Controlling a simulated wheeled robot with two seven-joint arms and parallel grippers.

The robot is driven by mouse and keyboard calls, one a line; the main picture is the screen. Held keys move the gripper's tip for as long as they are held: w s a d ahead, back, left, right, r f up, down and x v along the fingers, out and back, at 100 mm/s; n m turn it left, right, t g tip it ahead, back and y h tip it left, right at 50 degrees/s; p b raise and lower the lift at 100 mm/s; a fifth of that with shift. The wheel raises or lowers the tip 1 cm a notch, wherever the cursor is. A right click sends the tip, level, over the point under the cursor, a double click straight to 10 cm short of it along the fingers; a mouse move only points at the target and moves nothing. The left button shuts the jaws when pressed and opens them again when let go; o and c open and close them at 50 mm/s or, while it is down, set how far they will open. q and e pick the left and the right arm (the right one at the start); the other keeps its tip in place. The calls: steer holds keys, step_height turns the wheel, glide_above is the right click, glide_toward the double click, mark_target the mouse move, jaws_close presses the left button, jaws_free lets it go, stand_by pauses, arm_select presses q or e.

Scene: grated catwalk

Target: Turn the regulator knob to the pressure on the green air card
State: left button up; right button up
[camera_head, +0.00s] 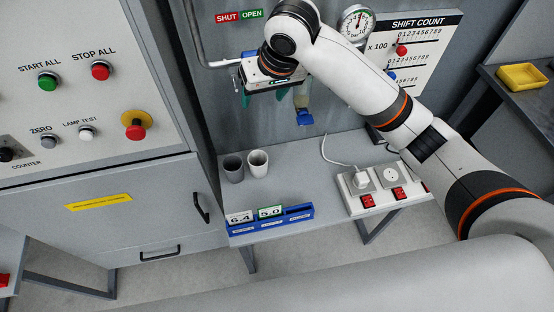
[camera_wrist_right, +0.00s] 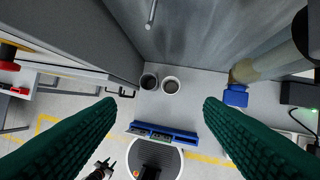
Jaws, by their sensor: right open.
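The green-edged card (camera_head: 270,211), which seems to read 5.0, stands in a blue rack (camera_head: 298,216) on the bench beside a card reading 6.4 (camera_head: 240,217). A round gauge (camera_head: 357,25) is on the back wall. A blue knob-like part (camera_head: 303,117) sits below a clear amber bowl by the wall; it also shows in the right wrist view (camera_wrist_right: 236,97). My right gripper (camera_head: 264,98) is open and empty, pointing down, left of the blue part and apart from it. A small dark shape, perhaps my left gripper (camera_wrist_right: 103,167), shows low in the wrist view.
Two cups, one dark (camera_head: 233,168) and one light (camera_head: 258,162), stand behind the rack. A power strip (camera_head: 384,188) with red switches lies to the right, with a white cable. A pipe lever (camera_head: 224,63) is left of my right gripper. A control cabinet (camera_head: 90,90) fills the left.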

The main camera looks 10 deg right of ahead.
steer(key=s+f+y, duration=0.1)
steer(key=s+f, duration=0.7)
steer(key=f, duration=0.4)
steer(key=shift+s+d+n+y, duration=0.3)
steer(key=shift+d+n+y, duration=0.1)
steer(key=shift+d, duration=0.05)
steer(key=shift+f, duration=0.1)
